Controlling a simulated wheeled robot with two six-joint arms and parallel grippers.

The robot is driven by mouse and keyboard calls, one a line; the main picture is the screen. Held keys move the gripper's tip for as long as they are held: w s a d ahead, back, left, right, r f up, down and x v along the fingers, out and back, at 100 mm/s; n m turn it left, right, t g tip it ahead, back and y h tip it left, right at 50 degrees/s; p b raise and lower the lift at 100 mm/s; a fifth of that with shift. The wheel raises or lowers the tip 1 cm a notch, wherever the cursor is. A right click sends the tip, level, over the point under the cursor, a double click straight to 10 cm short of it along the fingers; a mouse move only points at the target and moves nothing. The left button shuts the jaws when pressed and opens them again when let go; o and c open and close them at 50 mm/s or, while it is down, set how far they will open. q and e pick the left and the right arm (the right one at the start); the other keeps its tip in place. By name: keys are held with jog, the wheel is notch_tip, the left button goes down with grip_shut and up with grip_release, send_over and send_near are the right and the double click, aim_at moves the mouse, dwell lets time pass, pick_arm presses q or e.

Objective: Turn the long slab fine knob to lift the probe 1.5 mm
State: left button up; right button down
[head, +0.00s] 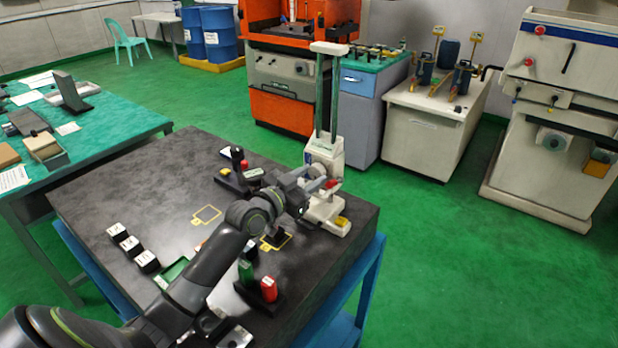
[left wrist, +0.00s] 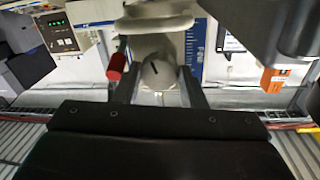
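A pale height gauge (head: 323,152) with two tall columns stands at the right back of a dark stone slab (head: 140,180). My left gripper (head: 318,183) is at the gauge's front, low on its body. In the left wrist view a round grey knob (left wrist: 157,74) with a black line lies between the fingers of my left gripper (left wrist: 157,88). The fingers are apart, one on each side. I cannot tell whether they touch the knob. A red knob (left wrist: 117,66) is just left of the left finger. The probe tip cannot be made out. My right gripper is out of view.
A small lit display (left wrist: 62,38) is left of the red knob, and an orange part (left wrist: 273,80) is at right. A green bench (head: 110,108) is at left.

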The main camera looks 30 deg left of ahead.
pick_arm(q)
jog(key=shift+c, duration=0.8)
jog(key=shift+f, duration=0.1)
jog(key=shift+n, duration=0.4)
jog(key=o, duration=0.7)
